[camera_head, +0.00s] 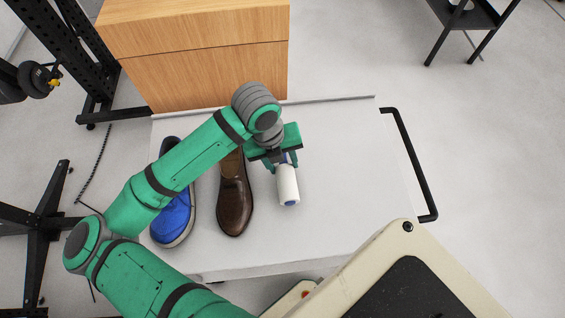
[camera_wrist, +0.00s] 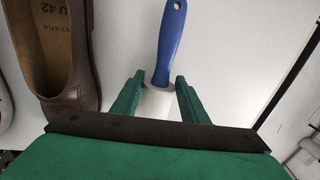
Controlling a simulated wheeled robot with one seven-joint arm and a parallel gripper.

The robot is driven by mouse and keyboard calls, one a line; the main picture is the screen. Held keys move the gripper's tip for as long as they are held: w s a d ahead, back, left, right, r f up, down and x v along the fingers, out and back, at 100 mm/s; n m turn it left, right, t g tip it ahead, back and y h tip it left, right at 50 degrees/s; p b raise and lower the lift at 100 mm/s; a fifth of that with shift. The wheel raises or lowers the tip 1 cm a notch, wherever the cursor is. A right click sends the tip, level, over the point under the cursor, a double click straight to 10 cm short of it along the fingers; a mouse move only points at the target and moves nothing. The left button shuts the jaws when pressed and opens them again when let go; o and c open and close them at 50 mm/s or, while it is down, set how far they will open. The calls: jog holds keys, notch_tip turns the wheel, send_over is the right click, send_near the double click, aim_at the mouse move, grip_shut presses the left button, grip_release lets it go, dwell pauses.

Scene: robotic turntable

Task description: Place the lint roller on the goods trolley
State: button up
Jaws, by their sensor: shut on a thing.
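The lint roller has a white roll (camera_head: 288,186) and a blue handle, which shows clearly in the wrist view (camera_wrist: 170,45). My gripper (camera_head: 285,163) is shut on it; in the wrist view the green fingers (camera_wrist: 157,92) stand on both sides of the white roll. The goods trolley (camera_head: 345,150) has a flat white top and a black push handle on its right side. The roller is over the trolley top, right of the brown shoe. I cannot tell whether it touches the surface. Part of the roller is hidden by my gripper.
A brown shoe (camera_head: 234,200) and a blue shoe (camera_head: 176,217) lie on the trolley, partly behind my arm. A wooden box (camera_head: 200,60) stands at the back. The right part of the top is clear. Black stands (camera_head: 35,225) are at the left.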

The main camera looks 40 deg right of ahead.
jog(key=shift+a+f, duration=0.1)
jog(key=shift+f, duration=0.8)
jog(key=shift+s, duration=0.15)
jog(key=shift+f, duration=0.2)
jog(key=o, duration=1.1)
jog(key=shift+r, duration=0.1)
jog(key=r, duration=0.4)
jog(key=a+r, duration=0.1)
jog(key=r, duration=0.3)
jog(key=w+a+r, duration=0.1)
jog(key=r, duration=0.3)
jog(key=shift+w, duration=0.1)
